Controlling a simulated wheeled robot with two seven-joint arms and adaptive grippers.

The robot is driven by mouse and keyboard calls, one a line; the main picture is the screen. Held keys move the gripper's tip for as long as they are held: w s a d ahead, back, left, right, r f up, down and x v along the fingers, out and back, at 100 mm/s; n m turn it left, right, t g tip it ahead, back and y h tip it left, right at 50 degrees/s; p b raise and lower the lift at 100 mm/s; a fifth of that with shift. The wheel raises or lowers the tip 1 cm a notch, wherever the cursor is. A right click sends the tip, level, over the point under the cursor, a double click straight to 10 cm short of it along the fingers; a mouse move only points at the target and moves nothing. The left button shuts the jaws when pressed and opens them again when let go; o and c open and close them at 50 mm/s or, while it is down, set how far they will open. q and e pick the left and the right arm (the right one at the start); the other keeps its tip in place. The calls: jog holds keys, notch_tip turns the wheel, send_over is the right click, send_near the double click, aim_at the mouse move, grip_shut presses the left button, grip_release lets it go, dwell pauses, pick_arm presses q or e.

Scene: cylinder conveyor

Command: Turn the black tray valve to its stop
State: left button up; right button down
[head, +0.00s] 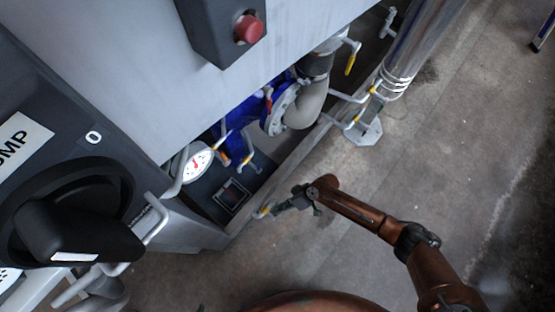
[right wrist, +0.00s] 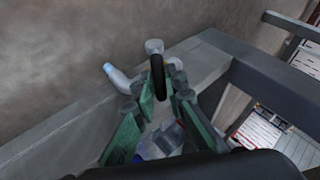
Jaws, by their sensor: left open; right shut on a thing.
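In the right wrist view, the black tray valve (right wrist: 158,76) shows as a narrow black handle on a pale round stem. My right gripper (right wrist: 168,98) has its green-padded fingers closed around the near part of this handle. In the head view, my right gripper (head: 284,206) is low beside the machine's bottom edge, its arm coming in from the lower right. The black handle is too small to make out there. How far the valve is turned cannot be told. My left gripper is not in view.
A yellow-tipped lever (head: 264,212) is close to the right gripper in the head view. A pressure gauge (head: 196,162), blue pipework and a grey elbow pipe (head: 308,104) are in the machine's opening. A red button (head: 249,29) is above.

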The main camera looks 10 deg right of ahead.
jog(key=shift+d+f, duration=0.1)
jog(key=shift+d, duration=0.15)
dwell(0.3)
jog(key=c, duration=2.1)
grip_release()
jog(key=shift+o, duration=0.7)
jog(key=shift+a, duration=0.15)
jog(key=v, duration=1.2)
jog(key=shift+w, duration=0.15)
